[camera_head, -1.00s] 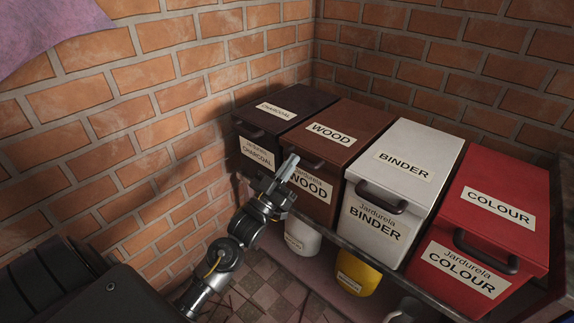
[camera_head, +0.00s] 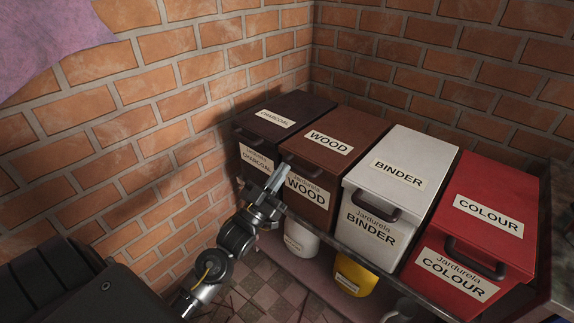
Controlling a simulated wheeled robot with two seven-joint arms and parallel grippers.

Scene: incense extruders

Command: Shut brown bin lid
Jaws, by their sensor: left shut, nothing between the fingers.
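The brown bin (camera_head: 316,191), labelled WOOD, stands between the dark charcoal bin and the white binder bin. Its lid (camera_head: 352,128) lies flat on top and looks shut, with no gap that I can see. My left gripper (camera_head: 279,177) is in front of the bin's left front edge, below the lid, with its fingers shut and empty. It covers part of the front; I cannot tell whether it touches the bin. My right gripper is not in view.
The charcoal bin (camera_head: 292,108), white binder bin (camera_head: 407,155) and red colour bin (camera_head: 492,193) stand in the same row, lids down. White (camera_head: 300,241) and yellow (camera_head: 357,277) containers sit below. Brick walls close off the left and back.

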